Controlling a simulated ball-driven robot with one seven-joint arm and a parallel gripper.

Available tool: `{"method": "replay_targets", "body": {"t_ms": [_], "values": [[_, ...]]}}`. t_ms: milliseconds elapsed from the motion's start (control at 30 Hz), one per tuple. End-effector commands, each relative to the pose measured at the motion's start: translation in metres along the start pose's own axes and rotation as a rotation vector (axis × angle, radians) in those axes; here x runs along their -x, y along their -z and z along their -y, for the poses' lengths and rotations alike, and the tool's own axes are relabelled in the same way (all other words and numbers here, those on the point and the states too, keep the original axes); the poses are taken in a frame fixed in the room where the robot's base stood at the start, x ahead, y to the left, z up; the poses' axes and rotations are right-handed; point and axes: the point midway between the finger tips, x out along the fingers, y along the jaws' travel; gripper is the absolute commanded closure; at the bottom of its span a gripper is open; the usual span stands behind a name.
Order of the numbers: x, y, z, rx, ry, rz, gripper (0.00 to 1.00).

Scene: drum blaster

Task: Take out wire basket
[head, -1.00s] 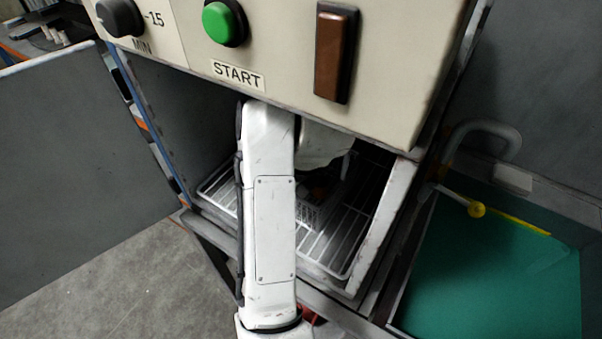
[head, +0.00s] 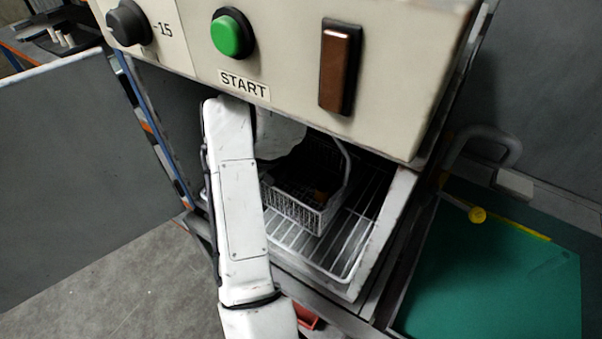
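The white wire basket (head: 297,212) stands inside the open chamber of the machine, on a wire rack (head: 345,240). Its handle arches up on its right side, and something small and orange-brown lies inside it. My white arm reaches into the chamber from the front and covers the basket's left part. My gripper is hidden behind my arm and the machine's upper panel, so its fingers and any contact with the basket do not show.
Above the opening is the control panel with a green START button (head: 232,36), a black knob (head: 128,22) and a brown switch (head: 340,66). The open door (head: 80,165) stands at left.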

Motion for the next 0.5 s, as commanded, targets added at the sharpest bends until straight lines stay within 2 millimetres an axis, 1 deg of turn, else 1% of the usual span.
{"method": "replay_targets", "body": {"t_ms": [33, 67, 400, 433, 500], "values": [[0.0, 0.0001, 0.0, 0.0, 0.0, 0.0, 0.63], [0.0, 0.0001, 0.0, 0.0, 0.0, 0.0, 0.66], [0.0003, 0.0002, 0.0, 0.0, 0.0, 0.0, 0.98], [0.0003, 0.0002, 0.0, 0.0, 0.0, 0.0, 1.0], [0.0003, 0.0002, 0.0, 0.0, 0.0, 0.0, 1.0]]}}
